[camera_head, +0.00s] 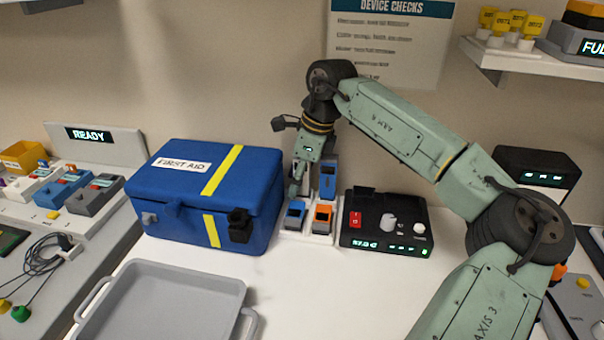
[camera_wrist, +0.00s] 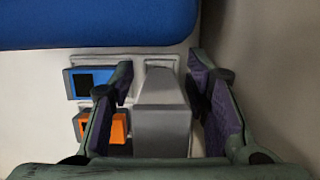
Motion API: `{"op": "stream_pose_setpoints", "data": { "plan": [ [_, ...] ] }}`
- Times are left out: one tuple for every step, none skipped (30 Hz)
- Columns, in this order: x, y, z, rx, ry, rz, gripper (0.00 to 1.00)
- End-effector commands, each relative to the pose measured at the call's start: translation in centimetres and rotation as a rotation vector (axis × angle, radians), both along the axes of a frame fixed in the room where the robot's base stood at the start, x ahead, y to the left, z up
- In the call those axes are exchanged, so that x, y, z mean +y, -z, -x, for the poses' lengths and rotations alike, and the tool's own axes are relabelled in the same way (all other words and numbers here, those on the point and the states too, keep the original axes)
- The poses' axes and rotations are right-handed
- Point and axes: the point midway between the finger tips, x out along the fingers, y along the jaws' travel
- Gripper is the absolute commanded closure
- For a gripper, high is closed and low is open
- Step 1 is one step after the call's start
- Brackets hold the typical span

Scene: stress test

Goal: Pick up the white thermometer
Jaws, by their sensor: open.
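My gripper (camera_head: 298,190) points down over the small white holder (camera_head: 288,234) between the first aid box and a black device. In the wrist view its open fingers (camera_wrist: 165,95) stand on either side of a pale grey, blocky thing (camera_wrist: 163,118), with a gap on both sides. It may be the white thermometer, but its shade looks grey and I cannot tell for sure. In the head view my gripper hides it. In the same holder are a blue-faced unit (camera_head: 294,214), an orange-faced unit (camera_head: 322,216) and an upright blue unit (camera_head: 328,180).
The blue first aid box (camera_head: 170,205) stands close on the left. The black device (camera_head: 385,228) with knobs is close on the right. An empty grey tray (camera_head: 165,268) lies in front. A rack with a READY sign (camera_head: 88,136) holds more units at left.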

Motion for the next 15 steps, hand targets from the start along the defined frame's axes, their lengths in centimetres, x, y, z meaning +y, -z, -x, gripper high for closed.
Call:
{"op": "stream_pose_setpoints", "data": {
  "plan": [
    [0.00,0.03,-0.01,0.000,0.000,0.000,0.57],
    [0.00,0.03,-0.01,0.000,0.000,0.000,0.57],
    [-0.02,0.02,-0.01,0.000,0.000,0.000,0.57],
    [-0.02,0.02,-0.01,0.000,0.000,0.000,0.57],
    [-0.02,0.01,-0.01,0.000,0.000,0.000,0.59],
    [-0.02,0.01,-0.01,0.000,0.000,0.000,0.61],
    [-0.02,0.01,-0.01,0.000,0.000,0.000,0.63],
    [-0.02,0.01,-0.01,0.000,0.000,0.000,0.65],
    [-0.02,0.00,-0.01,0.000,0.000,0.000,0.68],
    [-0.02,0.00,-0.01,0.000,0.000,0.000,0.70],
    [-0.03,-0.01,0.00,0.000,0.000,0.000,0.72],
    [-0.03,-0.01,0.00,0.000,0.000,0.000,0.75],
    [-0.03,-0.01,0.00,0.000,0.000,0.000,0.77],
    [-0.03,-0.01,-0.01,0.000,0.000,0.000,0.79],
    [-0.03,-0.01,-0.01,0.000,0.000,0.000,0.81]
  ]
}}
